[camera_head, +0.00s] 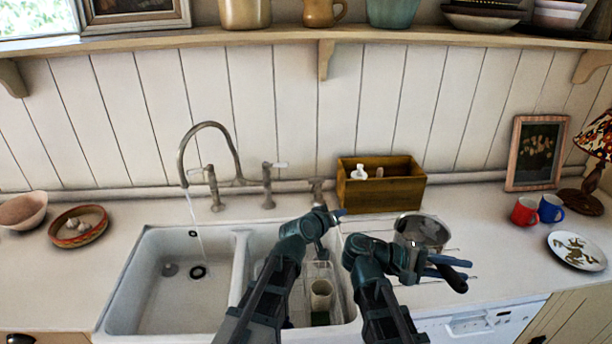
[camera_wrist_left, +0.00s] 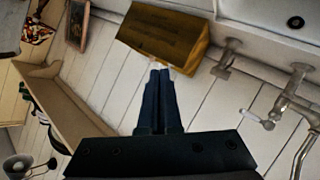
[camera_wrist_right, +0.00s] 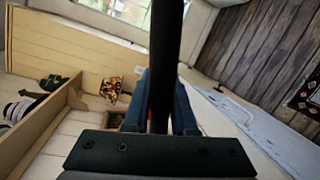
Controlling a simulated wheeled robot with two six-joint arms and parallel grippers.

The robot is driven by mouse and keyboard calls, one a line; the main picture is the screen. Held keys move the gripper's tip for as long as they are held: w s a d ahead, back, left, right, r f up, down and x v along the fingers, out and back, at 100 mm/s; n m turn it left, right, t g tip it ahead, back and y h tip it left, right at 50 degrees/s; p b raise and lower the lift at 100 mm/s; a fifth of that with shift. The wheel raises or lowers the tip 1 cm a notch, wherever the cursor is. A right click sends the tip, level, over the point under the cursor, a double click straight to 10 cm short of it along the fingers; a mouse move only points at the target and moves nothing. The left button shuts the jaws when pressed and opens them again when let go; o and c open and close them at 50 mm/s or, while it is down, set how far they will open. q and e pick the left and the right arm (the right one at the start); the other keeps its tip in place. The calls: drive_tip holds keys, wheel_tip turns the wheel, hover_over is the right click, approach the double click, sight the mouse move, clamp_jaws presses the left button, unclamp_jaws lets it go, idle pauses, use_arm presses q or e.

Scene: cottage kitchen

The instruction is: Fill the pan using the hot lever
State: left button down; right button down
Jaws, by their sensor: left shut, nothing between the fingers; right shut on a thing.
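The metal pan (camera_head: 425,231) is over the right drainer area of the counter, beside the sink. My right gripper (camera_head: 450,267) is shut on its dark handle, which also shows as a black bar in the right wrist view (camera_wrist_right: 165,60). The tap (camera_head: 212,128) arches over the left basin, and a thin stream of water (camera_head: 195,215) runs from its spout. It has a left lever (camera_head: 198,169) and a right lever (camera_head: 278,165); I cannot tell which is hot. My left gripper (camera_head: 340,212) is shut and empty, right of the tap; its fingers show in the left wrist view (camera_wrist_left: 159,72).
The white double sink (camera_head: 130,300) has an empty left basin; the right basin holds a clear rack with a cup (camera_head: 320,295). A wooden box (camera_head: 380,195) stands behind my grippers. Red (camera_head: 524,211) and blue (camera_head: 551,208) mugs and a plate (camera_head: 577,250) are at right.

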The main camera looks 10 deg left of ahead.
use_arm(q)
drive_tip(key=s+d+f+m+g, duration=0.3)
drive_tip(key=s+f+g, duration=0.1)
drive_tip(key=s+f, duration=0.4)
drive_tip(key=s+a+f+m+g+y, duration=0.1)
drive_tip(key=s+a+g+y, duration=0.1)
drive_tip(key=s, duration=0.5)
drive_tip(key=s+a+f+g+y, duration=0.2)
drive_tip(key=s+a+g+y, duration=0.1)
drive_tip(key=s, duration=0.4)
drive_tip(key=s+a+f+m+g+y, duration=0.1)
drive_tip(key=s+a+f+g+y, duration=0.1)
drive_tip(key=s, duration=0.5)
drive_tip(key=shift+s+a+f+m+g, duration=0.15)
drive_tip(key=shift+s+f+m+g, duration=0.15)
drive_tip(key=shift+g, duration=0.5)
